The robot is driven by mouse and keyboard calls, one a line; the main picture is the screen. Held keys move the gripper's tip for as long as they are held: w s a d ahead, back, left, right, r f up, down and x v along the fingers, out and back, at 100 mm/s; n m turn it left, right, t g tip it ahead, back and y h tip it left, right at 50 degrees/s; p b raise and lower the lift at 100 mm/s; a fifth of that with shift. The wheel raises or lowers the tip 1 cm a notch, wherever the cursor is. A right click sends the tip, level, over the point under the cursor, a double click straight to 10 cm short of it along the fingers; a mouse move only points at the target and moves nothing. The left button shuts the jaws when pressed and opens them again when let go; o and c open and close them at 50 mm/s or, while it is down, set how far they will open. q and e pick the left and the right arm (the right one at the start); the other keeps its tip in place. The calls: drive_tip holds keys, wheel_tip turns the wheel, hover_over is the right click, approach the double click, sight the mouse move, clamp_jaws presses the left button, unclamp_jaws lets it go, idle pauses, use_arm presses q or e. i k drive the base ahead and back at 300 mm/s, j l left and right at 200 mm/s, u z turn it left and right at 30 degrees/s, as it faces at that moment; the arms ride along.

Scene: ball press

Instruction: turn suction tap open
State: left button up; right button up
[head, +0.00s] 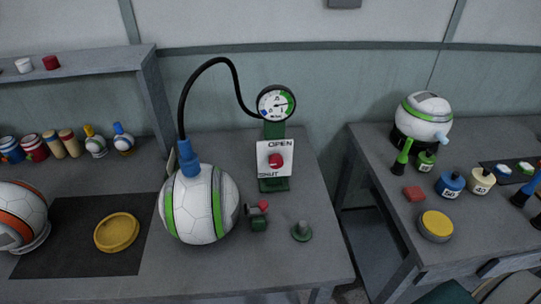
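The suction tap is a red knob (276,161) on a white plate (264,153) marked OPEN at the top and SHUT at the lower left. The plate is on a green stand at the back of the left table. Which mark the knob points to is too small to tell. A round gauge (276,104) sits above the plate. A black hose (184,105) arches from the gauge to a blue fitting (183,152) on a white ball with green bands (199,203). Neither of my grippers is recognisable in the head view.
In front of the tap are a small green part with a red knob (258,217) and a green-based grey peg (302,231). A dark mat (75,217) holds a yellow disc (117,232). A gap separates the right table (390,202), which carries another ball (424,117) and several pots.

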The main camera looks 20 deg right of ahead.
sight(276, 161)
drive_tip(key=i+j+z, duration=0.15)
drive_tip(key=j+z, duration=0.15)
drive_tip(key=z, duration=0.2)
drive_tip(key=i+j+z, duration=0.1)
drive_tip(key=j+z, duration=0.2)
drive_tip(key=z, duration=0.15)
